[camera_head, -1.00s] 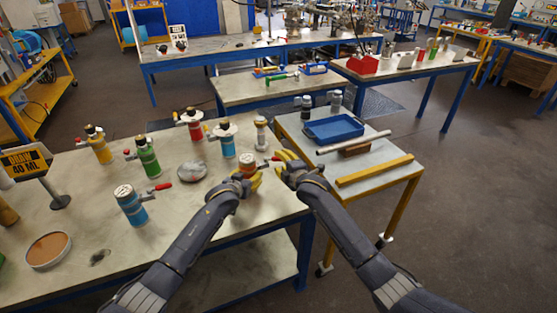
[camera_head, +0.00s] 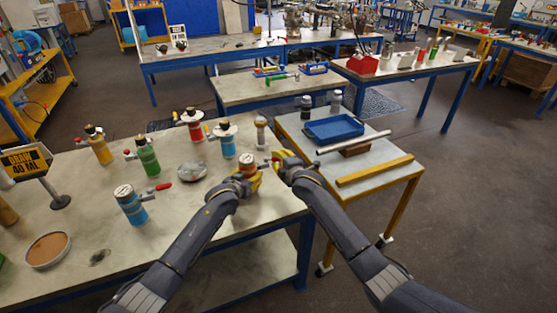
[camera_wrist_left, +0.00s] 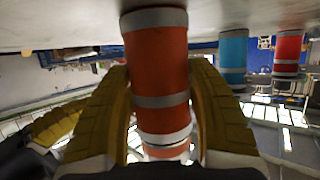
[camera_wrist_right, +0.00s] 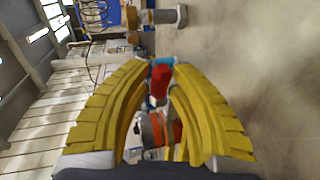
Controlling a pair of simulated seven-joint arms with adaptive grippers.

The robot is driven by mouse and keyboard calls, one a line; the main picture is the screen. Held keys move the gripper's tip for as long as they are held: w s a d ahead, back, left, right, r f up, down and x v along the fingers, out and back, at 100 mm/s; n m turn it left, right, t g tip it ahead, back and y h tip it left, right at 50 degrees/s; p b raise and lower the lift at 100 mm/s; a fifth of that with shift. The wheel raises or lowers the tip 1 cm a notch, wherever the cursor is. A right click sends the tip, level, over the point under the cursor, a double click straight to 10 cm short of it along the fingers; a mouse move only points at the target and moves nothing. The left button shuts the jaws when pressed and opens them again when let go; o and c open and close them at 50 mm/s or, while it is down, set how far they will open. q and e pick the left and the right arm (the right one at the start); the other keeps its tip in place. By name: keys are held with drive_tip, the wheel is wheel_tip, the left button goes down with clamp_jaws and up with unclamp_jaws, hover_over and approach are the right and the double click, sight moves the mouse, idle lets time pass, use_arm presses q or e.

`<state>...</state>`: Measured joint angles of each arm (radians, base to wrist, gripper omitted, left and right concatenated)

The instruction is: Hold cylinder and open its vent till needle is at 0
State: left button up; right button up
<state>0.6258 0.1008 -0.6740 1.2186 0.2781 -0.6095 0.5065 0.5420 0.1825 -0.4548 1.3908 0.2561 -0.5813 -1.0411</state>
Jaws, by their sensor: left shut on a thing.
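An orange-red cylinder (camera_wrist_left: 158,70) with grey bands stands on the near table's right part. It also shows in the head view (camera_head: 247,162), with a pale round top whose needle is too small to read. My left gripper (camera_head: 247,180) is shut on the cylinder, with its yellow fingers on both sides in the left wrist view (camera_wrist_left: 160,130). A red vent handle (camera_wrist_right: 160,80) lies between the fingertips of my right gripper (camera_wrist_right: 166,68). The right fingers are apart, with gaps beside the handle. My right gripper (camera_head: 283,168) is just right of the cylinder in the head view.
Blue (camera_head: 130,204), green (camera_head: 148,157) and red (camera_head: 193,124) cylinders, among others, stand left and behind. A grey disc (camera_head: 192,171) lies left of the held cylinder. A side table to the right holds a blue tray (camera_head: 333,129) and a yellow bar (camera_head: 374,171).

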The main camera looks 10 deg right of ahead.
clamp_jaws()
drive_tip(key=shift+s+a+m+h, duration=0.25)
drive_tip(key=shift+m+h, duration=0.15)
drive_tip(key=shift+h, duration=0.1)
drive_tip(key=shift+s+a+m+t+h, duration=0.15)
drive_tip(key=shift+s+m+h, duration=0.15)
drive_tip(key=shift+m+h, duration=0.75)
drive_tip(key=shift+s+d+m+t+h, duration=0.15)
drive_tip(key=shift+s+m+h, duration=0.15)
drive_tip(key=shift+m+h, duration=0.75)
drive_tip(key=shift+a+h, duration=0.1)
drive_tip(key=shift+h, duration=0.3)
drive_tip(key=o, duration=0.6)
unclamp_jaws()
drive_tip(key=shift+c, duration=0.2)
